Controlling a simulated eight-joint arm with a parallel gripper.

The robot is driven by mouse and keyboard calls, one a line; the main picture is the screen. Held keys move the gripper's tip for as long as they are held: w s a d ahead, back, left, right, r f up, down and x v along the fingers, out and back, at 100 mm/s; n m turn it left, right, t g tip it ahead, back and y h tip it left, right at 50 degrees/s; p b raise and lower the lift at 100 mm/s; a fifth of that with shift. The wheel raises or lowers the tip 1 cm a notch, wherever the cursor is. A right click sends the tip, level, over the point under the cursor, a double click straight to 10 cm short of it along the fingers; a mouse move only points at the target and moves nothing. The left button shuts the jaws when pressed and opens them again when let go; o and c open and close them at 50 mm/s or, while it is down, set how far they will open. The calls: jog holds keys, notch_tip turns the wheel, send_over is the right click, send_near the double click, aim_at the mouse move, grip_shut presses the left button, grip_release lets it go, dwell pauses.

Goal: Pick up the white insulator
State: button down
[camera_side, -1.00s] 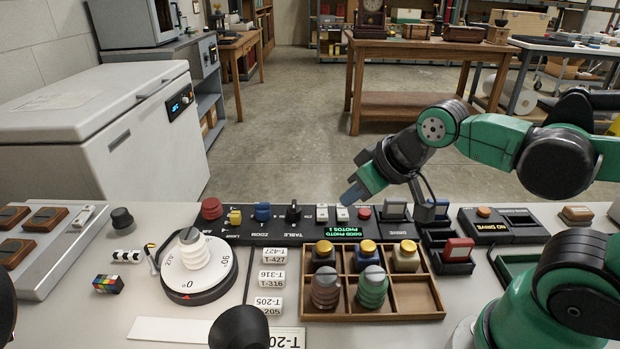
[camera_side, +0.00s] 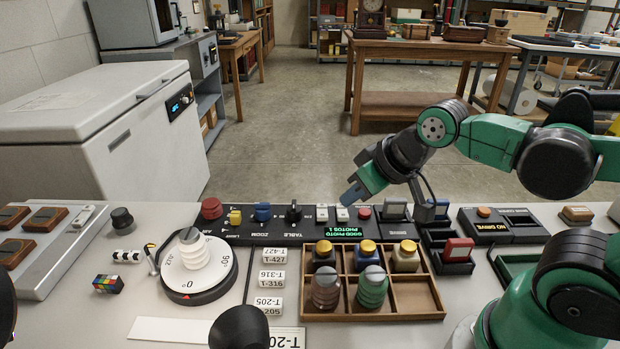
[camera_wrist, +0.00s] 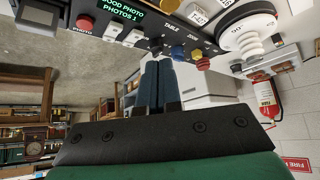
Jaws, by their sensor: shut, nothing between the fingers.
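The white insulator (camera_side: 193,252) is ribbed with a grey cap and stands upright on the round white turntable (camera_side: 211,285) at the left of the bench. It also shows in the wrist view (camera_wrist: 249,42), at the upper right. My gripper (camera_side: 351,197) is in the air above the back edge of the control panel, well to the right of the insulator and apart from it. In the wrist view, its blue fingers (camera_wrist: 159,68) are together with nothing between them.
A wooden divided tray (camera_side: 418,297) holds several jars and insulators right of the turntable. Number labels (camera_side: 272,278) lie between them. The black control panel (camera_side: 290,229) with knobs runs along the back.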

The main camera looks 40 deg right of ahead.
dwell(0.4)
jog(key=shift+c, duration=0.5)
grip_release()
jog(key=n+g+y, duration=0.1)
jog(key=n+g, duration=0.2)
jog(key=n, duration=0.1)
send_near(193, 235)
jog(key=x, duration=0.6)
jog(key=shift+d+f, duration=0.15)
jog(key=shift+w+a+f, duration=0.2)
jog(key=shift+f, duration=0.35)
jog(key=shift+x, duration=2.3)
